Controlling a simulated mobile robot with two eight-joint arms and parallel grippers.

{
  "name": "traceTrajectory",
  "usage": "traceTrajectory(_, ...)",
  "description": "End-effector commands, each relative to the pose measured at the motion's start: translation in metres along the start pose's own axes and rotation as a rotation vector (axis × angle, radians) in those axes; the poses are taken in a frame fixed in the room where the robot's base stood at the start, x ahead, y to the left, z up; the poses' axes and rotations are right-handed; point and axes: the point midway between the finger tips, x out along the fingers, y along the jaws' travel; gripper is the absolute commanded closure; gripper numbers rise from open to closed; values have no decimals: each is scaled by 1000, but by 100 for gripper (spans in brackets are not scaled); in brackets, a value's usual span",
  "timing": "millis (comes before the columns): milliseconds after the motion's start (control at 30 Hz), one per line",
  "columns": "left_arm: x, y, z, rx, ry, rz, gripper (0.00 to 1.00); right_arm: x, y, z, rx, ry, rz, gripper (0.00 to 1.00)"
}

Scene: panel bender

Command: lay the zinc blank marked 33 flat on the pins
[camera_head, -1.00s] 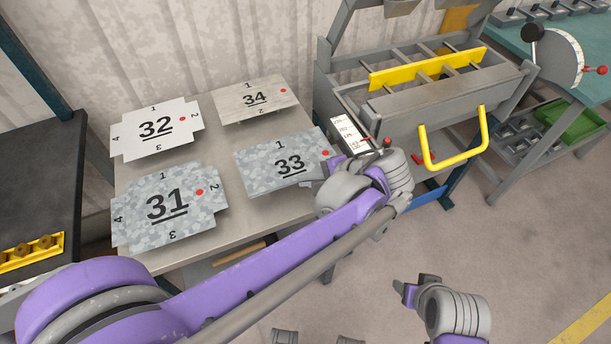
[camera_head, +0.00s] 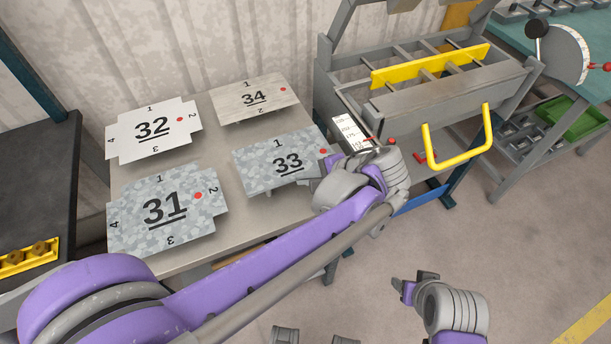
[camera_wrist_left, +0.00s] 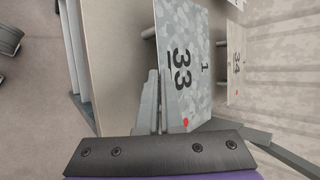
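The zinc blank marked 33 (camera_head: 262,166) has a mottled grey face and a red dot at its right end. It sits raised above the grey table; the wrist view shows the blank (camera_wrist_left: 195,85) with a short post (camera_wrist_left: 149,32) at its edge. My left gripper (camera_head: 306,172) is at its front right edge. In the left wrist view its fingers (camera_wrist_left: 159,76) are close together, one on each side of the edge, and appear closed on it. My right gripper (camera_head: 405,290) hangs over the floor, apart from everything; its finger gap is unclear.
Blanks 31 (camera_head: 140,232), 32 (camera_head: 130,142) and 34 (camera_head: 230,105) share the table (camera_head: 215,208). The grey bender (camera_head: 440,95) with a yellow bar (camera_head: 430,66) and yellow handle (camera_head: 458,160) stands at right. A dark bench (camera_head: 35,165) is at left. The floor at front right is clear.

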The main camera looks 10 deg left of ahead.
Motion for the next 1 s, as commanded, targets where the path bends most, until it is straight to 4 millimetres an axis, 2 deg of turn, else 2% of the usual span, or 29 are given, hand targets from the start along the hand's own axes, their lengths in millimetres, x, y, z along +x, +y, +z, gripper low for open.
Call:
traceTrajectory(167,2,2,-1,0,0,-1,100,2,0,1,0,-1,0,40)
traceTrajectory(400,2,2,-1,0,0,-1,62,2,0,1,0,-1,0,40)
traceTrajectory(767,-3,2,-1,1,1,0,62,1,0,1,0,0,0,40)
traceTrajectory(867,-17,2,-2,2,4,0,62,0,0,0,0,0,0,40)
traceTrajectory(1000,-46,2,-2,3,4,-1,62,-2,0,-2,0,1,0,40)
